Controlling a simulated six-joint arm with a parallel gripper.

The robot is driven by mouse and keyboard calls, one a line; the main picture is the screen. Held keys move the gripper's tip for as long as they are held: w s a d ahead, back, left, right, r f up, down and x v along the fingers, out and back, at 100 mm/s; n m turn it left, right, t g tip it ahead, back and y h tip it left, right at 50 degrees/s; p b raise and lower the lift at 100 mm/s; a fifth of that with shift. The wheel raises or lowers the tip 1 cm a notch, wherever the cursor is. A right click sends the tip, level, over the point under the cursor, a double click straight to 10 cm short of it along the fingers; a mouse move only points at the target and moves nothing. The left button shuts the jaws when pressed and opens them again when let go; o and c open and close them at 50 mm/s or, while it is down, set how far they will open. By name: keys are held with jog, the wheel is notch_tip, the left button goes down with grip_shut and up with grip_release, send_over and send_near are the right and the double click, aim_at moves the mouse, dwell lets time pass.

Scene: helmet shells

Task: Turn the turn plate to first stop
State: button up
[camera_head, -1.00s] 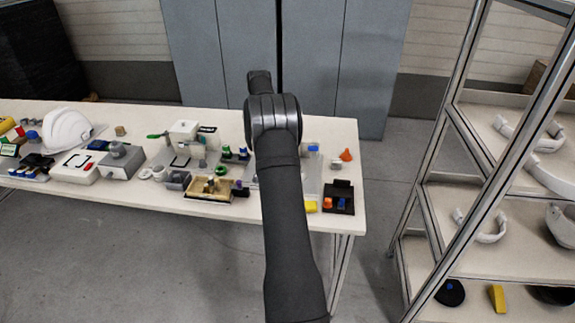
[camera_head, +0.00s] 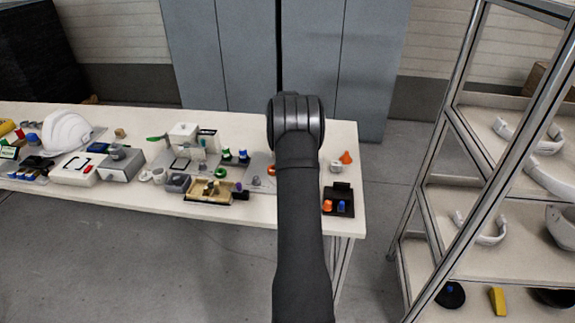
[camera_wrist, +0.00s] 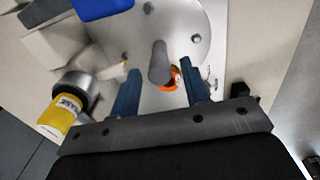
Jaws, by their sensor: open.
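In the wrist view, the turn plate (camera_wrist: 172,18) appears as a round light-grey disc with several dark round bolts or holes. A grey peg (camera_wrist: 158,66) with a rounded end stands up from it. My gripper (camera_wrist: 160,71) is open, with one blue finger on each side of the peg. The peg lies between the fingers in the picture; I cannot tell whether either touches it. An orange ring-like piece (camera_wrist: 176,78) shows partly behind the peg. In the head view my arm covers the gripper and most of the plate's area.
A yellow labelled cylinder (camera_wrist: 62,112) in a dark collar is left of the fingers, and a blue block (camera_wrist: 100,6) is above. In the head view, a black tray (camera_head: 339,199) and orange cone (camera_head: 346,157) stand right of my arm, and a shelf rack (camera_head: 455,170) farther right.

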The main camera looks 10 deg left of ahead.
jog(key=shift+f, duration=2.15)
jog(key=shift+c, duration=0.4)
grip_shut()
